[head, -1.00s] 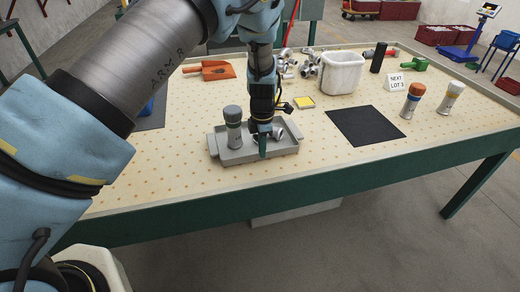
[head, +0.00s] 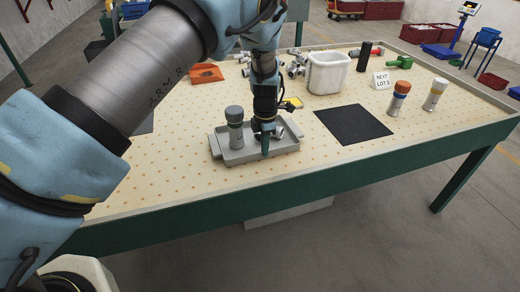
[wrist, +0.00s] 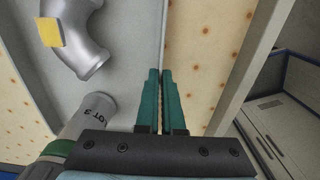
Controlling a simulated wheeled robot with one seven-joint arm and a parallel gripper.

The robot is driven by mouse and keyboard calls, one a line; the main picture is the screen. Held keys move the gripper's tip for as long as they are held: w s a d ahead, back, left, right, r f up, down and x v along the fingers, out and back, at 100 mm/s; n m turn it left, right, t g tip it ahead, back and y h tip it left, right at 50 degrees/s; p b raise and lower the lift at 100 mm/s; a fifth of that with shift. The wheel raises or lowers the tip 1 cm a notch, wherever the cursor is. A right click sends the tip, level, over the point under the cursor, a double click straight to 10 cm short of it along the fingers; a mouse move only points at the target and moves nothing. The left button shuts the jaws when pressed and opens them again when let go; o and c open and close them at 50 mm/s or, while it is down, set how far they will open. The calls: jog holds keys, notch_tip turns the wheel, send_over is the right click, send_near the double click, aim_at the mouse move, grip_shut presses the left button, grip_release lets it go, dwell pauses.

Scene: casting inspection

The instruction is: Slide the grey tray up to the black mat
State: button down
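The grey tray (head: 232,158) lies on the near part of the dotted table, left of the black mat (head: 353,125). A narrow strip of bare table shows between them. A grey-capped bottle (head: 235,128) stands upright in the tray's left part. A metal pipe elbow with a yellow patch (wrist: 80,40) lies in the tray; in the head view my gripper partly hides it. My gripper (head: 265,153) points down at the tray's near side. In the wrist view its green fingers (wrist: 162,75) are close together with the tray's wall (wrist: 164,30) between them.
A white bin (head: 328,75) stands behind the mat. A yellow item (head: 291,103) lies behind the tray. The table's near edge is close to the tray.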

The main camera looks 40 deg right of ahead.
aim_at(290, 153)
jog(key=shift+s+d+b, duration=0.15)
jog(key=shift+s+d, duration=0.25)
jog(key=shift+d, duration=0.45)
jog(key=shift+s+d+b, duration=0.15)
jog(key=shift+s+d, duration=0.3)
jog(key=shift+d, duration=0.4)
jog(key=shift+s+d+b, duration=0.15)
jog(key=shift+s+d, duration=0.25)
jog(key=shift+d, duration=0.55)
jog(key=shift+s+d+b, duration=0.35)
jog(key=shift+s+d, duration=0.05)
jog(key=shift+d, duration=0.4)
jog(key=shift+s+d+b, duration=0.3)
jog(key=shift+s+d, duration=0.05)
jog(key=shift+d, duration=0.4)
jog(key=c, duration=1)
grip_release()
notch_tip(290, 153, up, 11)
jog(key=b, duration=0.3)
jog(key=shift+f, duration=0.1)
